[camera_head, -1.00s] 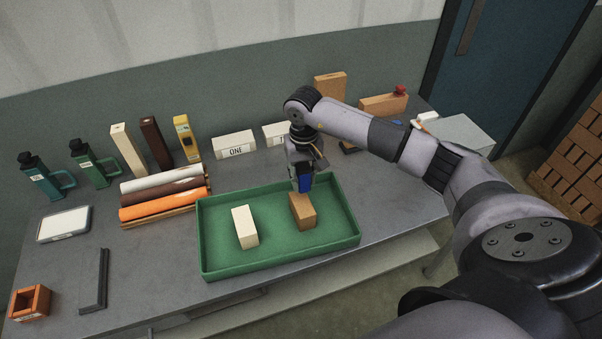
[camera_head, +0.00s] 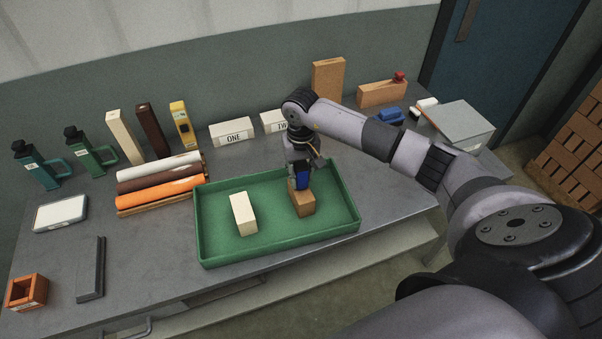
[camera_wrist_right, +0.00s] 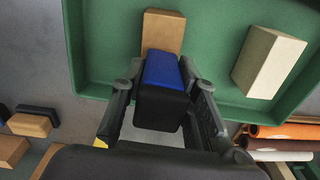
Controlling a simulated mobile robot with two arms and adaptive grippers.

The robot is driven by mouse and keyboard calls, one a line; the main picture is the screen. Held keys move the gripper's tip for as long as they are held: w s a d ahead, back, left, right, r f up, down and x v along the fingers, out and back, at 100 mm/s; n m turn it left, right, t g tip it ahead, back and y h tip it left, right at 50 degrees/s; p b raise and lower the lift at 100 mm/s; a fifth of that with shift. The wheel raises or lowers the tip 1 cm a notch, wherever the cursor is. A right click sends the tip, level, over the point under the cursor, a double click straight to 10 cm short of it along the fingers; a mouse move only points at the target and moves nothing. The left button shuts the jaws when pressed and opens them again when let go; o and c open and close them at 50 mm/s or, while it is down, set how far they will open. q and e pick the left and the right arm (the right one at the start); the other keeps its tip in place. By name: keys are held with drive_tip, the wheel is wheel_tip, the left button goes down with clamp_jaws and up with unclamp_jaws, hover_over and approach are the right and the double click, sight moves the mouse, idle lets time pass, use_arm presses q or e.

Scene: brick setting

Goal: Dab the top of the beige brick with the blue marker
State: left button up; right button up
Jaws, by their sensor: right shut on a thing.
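My right gripper (camera_head: 302,178) is shut on the blue marker (camera_head: 302,181), a blue block with a black body in the right wrist view (camera_wrist_right: 162,85). It holds the blue end down over a tan-brown brick (camera_head: 301,204), which stands in the green tray (camera_head: 230,258). The marker hides part of that brick's top, and I cannot tell whether they touch. A paler cream-beige brick (camera_head: 243,215) stands to the left in the same tray, clear of the gripper; it also shows in the right wrist view (camera_wrist_right: 268,62). My left gripper is not in view.
Paint rollers (camera_head: 160,183) lie left of the tray. Behind stand tall bricks (camera_head: 125,137), a yellow tool (camera_head: 184,125) and label blocks (camera_head: 232,131). A blue item (camera_head: 391,116) and a grey box (camera_head: 457,125) are at the right. The tray's front left floor is clear.

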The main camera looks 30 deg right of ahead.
sight(301, 164)
drive_tip(key=shift+f+b, duration=0.5)
drive_tip(key=shift+b, duration=0.05)
idle(0.5)
drive_tip(key=shift+s+f+b, duration=0.15)
drive_tip(key=shift+b, duration=0.25)
idle(1.7)
wheel_tip(301, 164, up, 2)
drive_tip(key=shift+p, duration=0.55)
drive_tip(key=shift+r+p, duration=1)
drive_tip(key=shift+r, duration=1.65)
